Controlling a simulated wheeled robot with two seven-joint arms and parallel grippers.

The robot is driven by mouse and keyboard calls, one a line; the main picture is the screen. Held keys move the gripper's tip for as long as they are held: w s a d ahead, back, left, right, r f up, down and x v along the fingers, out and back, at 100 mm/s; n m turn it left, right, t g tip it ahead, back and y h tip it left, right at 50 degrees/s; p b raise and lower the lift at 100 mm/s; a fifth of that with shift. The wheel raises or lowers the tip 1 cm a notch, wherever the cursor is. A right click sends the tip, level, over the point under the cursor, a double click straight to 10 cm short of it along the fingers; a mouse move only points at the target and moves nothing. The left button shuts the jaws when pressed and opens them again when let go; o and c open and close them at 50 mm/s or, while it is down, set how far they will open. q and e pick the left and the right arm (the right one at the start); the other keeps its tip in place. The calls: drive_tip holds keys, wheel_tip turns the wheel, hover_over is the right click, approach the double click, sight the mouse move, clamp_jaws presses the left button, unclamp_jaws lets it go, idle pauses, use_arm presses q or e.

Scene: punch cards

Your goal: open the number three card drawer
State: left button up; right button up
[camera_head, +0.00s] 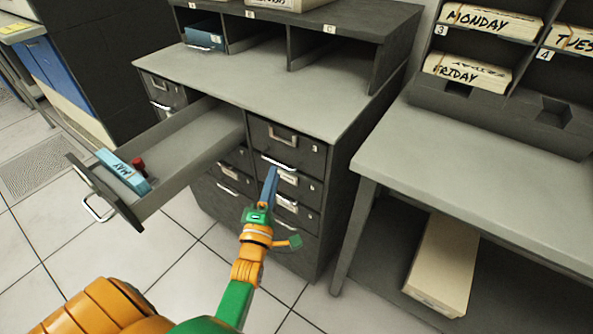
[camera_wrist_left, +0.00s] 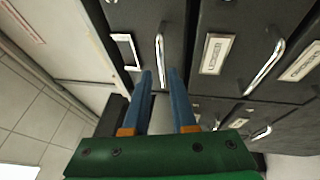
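The grey cabinet (camera_head: 322,190) has drawers with metal handles. One drawer (camera_head: 185,150) is pulled far out to the left; the others appear closed. The number on each drawer is too small to read, so I cannot tell which is number three. My left gripper (camera_head: 271,175) has its blue fingers just in front of the right-hand drawer column, near a handle (camera_head: 279,163). In the left wrist view, the fingers (camera_wrist_left: 161,74) are apart, with a metal handle (camera_wrist_left: 160,50) just ahead, in line with the gap. Contact cannot be told. My right gripper is not in view.
The open drawer holds a blue card stack marked MAY (camera_head: 123,170) and a red object (camera_head: 138,165). A grey table (camera_head: 480,180) stands to the right, with a long cream box (camera_head: 443,262) beneath. A rack holds MONDAY (camera_head: 490,20) and FRIDAY (camera_head: 468,71) stacks.

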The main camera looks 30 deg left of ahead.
sight(276, 162)
use_arm(q)
drive_tip(key=x, duration=0.4)
drive_tip(key=shift+w+a+f, duration=0.1)
drive_tip(key=shift+w+a, duration=0.2)
drive_tip(key=shift+a, duration=0.15)
drive_tip(key=shift+w, duration=0.25)
drive_tip(key=shift+s, duration=0.1)
clamp_jaws()
idle(0.6)
